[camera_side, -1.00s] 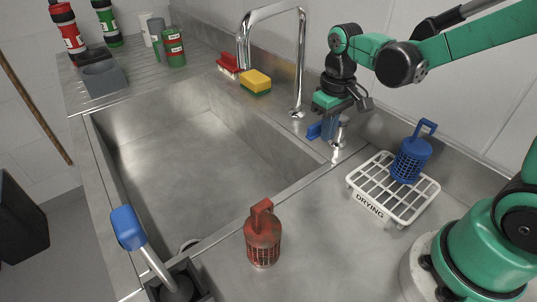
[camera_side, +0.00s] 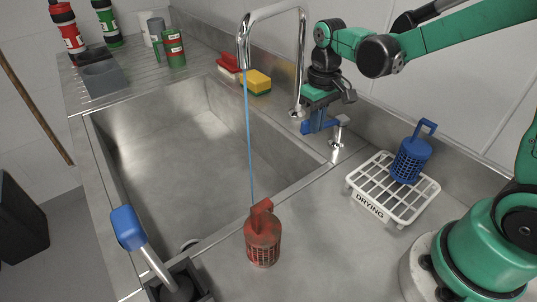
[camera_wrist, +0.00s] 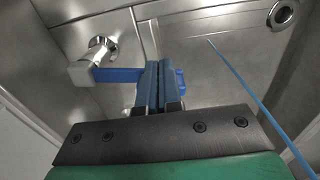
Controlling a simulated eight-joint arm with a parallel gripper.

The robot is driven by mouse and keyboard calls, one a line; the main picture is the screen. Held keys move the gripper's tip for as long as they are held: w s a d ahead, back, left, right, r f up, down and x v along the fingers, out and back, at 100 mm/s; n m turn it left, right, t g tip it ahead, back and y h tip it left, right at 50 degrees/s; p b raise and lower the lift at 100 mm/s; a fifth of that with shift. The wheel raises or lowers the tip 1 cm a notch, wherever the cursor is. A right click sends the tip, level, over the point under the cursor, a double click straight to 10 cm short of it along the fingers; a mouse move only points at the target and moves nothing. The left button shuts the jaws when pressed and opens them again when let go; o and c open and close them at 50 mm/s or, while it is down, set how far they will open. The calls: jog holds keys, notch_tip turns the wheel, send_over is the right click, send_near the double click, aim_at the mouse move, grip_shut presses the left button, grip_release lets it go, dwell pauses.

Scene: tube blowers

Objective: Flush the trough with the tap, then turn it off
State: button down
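The trough (camera_side: 205,125) is a steel sink. A chrome tap spout (camera_side: 243,45) arches over it, and a thin blue stream of water (camera_side: 248,120) falls from its end. The stream also crosses the right of the wrist view (camera_wrist: 250,90). The tap's blue lever (camera_wrist: 120,75) extends sideways from a chrome valve (camera_wrist: 100,52), which stands on the counter in the side view (camera_side: 339,135). My gripper (camera_wrist: 160,75) has its blue fingers together, over the lever's far part. The lever shows on both sides of them. I cannot tell whether they touch it.
A red caged tool (camera_side: 262,240) stands on the front counter. A blue one (camera_side: 410,160) stands on the white drying rack (camera_side: 366,190). A yellow-green sponge (camera_side: 256,82) and red brush (camera_side: 228,66) lie behind the trough. A blue-handled tool (camera_side: 128,228) leans at front left.

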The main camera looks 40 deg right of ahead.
jog(key=shift+w, duration=0.75)
jog(key=shift+r, duration=0.1)
jog(key=r, duration=0.2)
jog(key=s+r, duration=0.1)
jog(key=r, duration=0.1)
jog(key=shift+r, duration=0.15)
jog(key=shift+w, duration=0.15)
jog(key=w+d, duration=0.2)
jog(key=w, duration=0.3)
jog(key=shift+w, duration=0.35)
